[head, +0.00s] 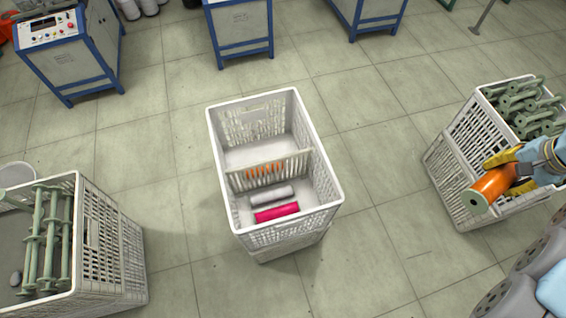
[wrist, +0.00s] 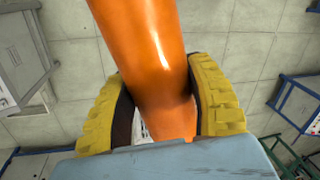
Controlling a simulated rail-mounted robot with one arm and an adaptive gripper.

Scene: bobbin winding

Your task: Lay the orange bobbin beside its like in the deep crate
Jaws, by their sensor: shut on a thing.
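My gripper (head: 509,173) is at the right of the head view, its yellow fingers shut on the orange bobbin (head: 490,190). The bobbin sticks out toward the lower left, with a greenish end showing. In the wrist view the orange bobbin (wrist: 145,50) fills the middle, between both fingers of my gripper (wrist: 163,95). The deep crate (head: 216,150) stands in the middle of the floor, with a slatted divider (head: 295,165) across it. Something orange (head: 265,170) shows through the divider's slats, in the far compartment. A grey bobbin (head: 265,195) and a pink bobbin (head: 277,212) lie in the near compartment.
A crate of green spindle-like parts (head: 462,130) stands at the right, below and behind my gripper. Another crate with green rods (head: 110,255) is at the lower left. Blue-framed cabinets (head: 240,30) line the back. Floor between the crates is clear.

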